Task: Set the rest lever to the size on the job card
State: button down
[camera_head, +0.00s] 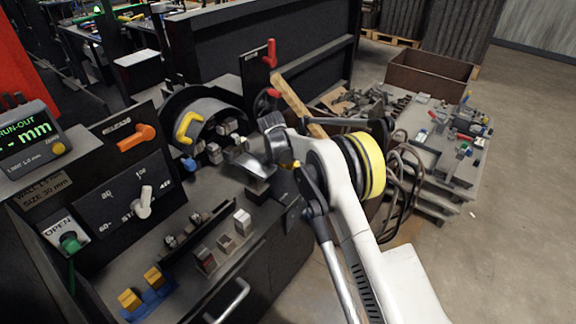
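A card-like plate (42,190) at the left of the machine panel reads "SIZE 30 mm"; its top line is blurred. No lever is clearly labelled as the rest lever. A white lever (143,203) sits on a dark dial plate marked 60, 80 and 100, standing nearly upright. Red-handled levers (270,54) and (272,93) stand at the back of the machine, and a yellow handle (185,127) is on the round head. My gripper (254,168) is over the machine bed, right of the round head, apart from the white lever. Its fingertips are hard to make out.
An orange release handle (137,137), a green knob (70,242) marked OPEN and a run-out display (25,135) are on the left panel. Metal blocks (225,243) and a blue tray (148,304) with yellow blocks lie in front. A cluttered pallet stands right.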

jog(key=shift+w+d, duration=0.2)
jog(key=shift+d, duration=0.15)
